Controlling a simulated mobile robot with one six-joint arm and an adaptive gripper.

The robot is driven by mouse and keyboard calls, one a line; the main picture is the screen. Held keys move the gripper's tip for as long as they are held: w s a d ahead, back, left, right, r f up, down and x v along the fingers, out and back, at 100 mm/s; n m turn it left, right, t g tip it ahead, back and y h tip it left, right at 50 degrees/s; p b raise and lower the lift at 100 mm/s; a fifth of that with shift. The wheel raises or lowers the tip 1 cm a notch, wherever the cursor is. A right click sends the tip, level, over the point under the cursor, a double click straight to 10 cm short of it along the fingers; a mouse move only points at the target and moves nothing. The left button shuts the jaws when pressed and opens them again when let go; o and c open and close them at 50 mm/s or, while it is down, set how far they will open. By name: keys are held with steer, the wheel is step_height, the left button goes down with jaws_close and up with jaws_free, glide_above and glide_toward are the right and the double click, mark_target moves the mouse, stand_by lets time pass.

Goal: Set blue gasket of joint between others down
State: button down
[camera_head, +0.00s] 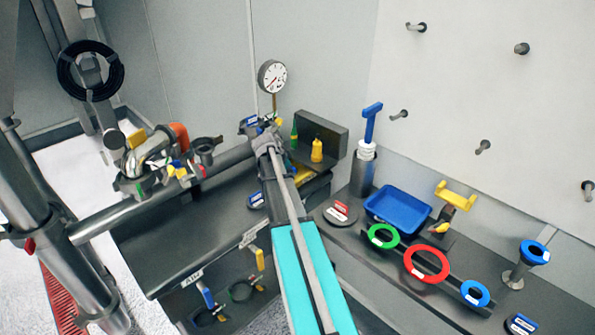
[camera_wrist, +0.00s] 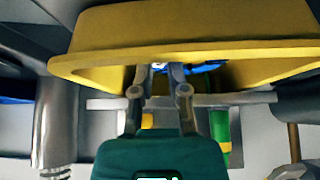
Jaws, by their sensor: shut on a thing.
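My gripper (camera_head: 266,137) is at the end of my arm in the middle of the head view, above the dark bench. In the wrist view my gripper (camera_wrist: 164,74) is shut, with a small blue piece with white on it, seemingly the blue gasket (camera_wrist: 203,67), at its fingertips. Blue with white also shows beside the gripper in the head view (camera_head: 248,123). Its ring shape is mostly hidden. On the right-hand bench a green ring (camera_head: 383,236), a red ring (camera_head: 427,264) and another blue ring (camera_head: 475,293) stand in a row.
A yellow bin (camera_wrist: 190,30) fills the top of the wrist view. In the head view a pressure gauge (camera_head: 272,76) stands behind my gripper. A pipe joint (camera_head: 150,160) is at left. A blue tray (camera_head: 398,210) and a blue-topped stand (camera_head: 534,253) are at right.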

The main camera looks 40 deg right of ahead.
mark_target(300, 173)
steer(key=shift+w+d+f+b, duration=0.1)
steer(key=shift+d+f+b, duration=0.15)
steer(key=shift+d, duration=0.75)
steer(key=shift+d+f+b, duration=0.15)
steer(key=shift+d+b, duration=0.05)
steer(key=shift+d, duration=0.75)
steer(key=shift+f, duration=0.2)
steer(key=shift+f+b, duration=0.15)
steer(key=shift+b, duration=0.2)
steer(key=c, duration=0.6)
jaws_free()
steer(key=shift+c, duration=0.2)
steer(key=shift+r, duration=0.25)
steer(key=p+v, duration=0.5)
steer(key=shift+a+r, duration=0.1)
steer(key=shift+r, duration=0.15)
steer(key=p+v, duration=0.5)
steer(key=v, duration=0.1)
steer(key=shift+a, duration=0.2)
steer(key=shift+r, duration=0.1)
